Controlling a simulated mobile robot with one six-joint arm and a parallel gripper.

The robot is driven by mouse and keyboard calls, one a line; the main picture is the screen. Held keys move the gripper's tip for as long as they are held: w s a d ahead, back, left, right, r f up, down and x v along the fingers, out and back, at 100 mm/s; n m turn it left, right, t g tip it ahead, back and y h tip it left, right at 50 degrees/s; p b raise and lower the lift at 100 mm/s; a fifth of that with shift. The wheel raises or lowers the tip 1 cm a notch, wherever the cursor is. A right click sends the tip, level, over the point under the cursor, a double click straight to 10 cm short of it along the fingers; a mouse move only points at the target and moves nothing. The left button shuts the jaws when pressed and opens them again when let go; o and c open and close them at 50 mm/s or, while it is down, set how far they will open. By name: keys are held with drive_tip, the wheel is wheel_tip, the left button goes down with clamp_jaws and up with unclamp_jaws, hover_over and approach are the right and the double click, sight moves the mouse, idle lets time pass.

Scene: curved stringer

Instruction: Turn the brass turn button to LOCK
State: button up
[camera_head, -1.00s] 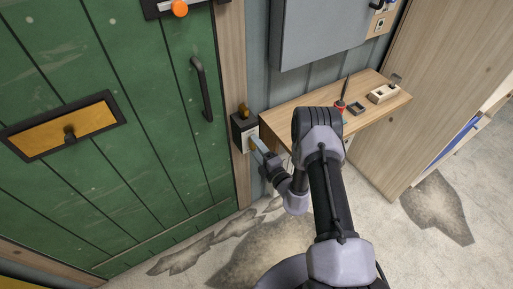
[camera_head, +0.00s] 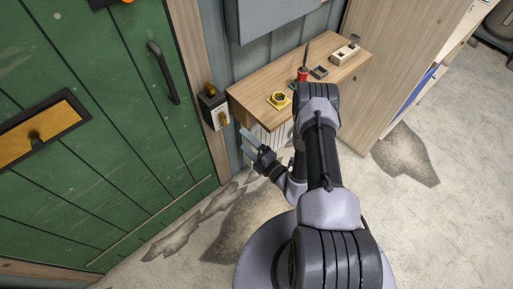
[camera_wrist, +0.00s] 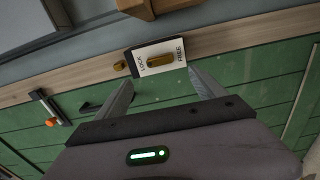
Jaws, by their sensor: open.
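The brass turn button (camera_wrist: 160,60) sits on a white plate (camera_wrist: 144,70) marked LOCK at its left end and FREE at its right in the wrist view. Its bar lies lengthwise between the two words; I cannot tell which end is its pointer. In the head view the button (camera_head: 223,118) is on a dark box (camera_head: 206,102) beside the green door. My gripper (camera_wrist: 160,80) is open and empty, its fingers either side of the plate in the picture. In the head view my gripper (camera_head: 246,135) is right of the button, apart from it.
The green door (camera_head: 110,130) with a dark handle (camera_head: 163,72) is at left. A grey cabinet (camera_head: 270,15) hangs above.

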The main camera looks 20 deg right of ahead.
drive_tip(key=v, duration=0.6)
drive_tip(key=shift+p, duration=0.45)
drive_tip(key=shift+s, duration=0.1)
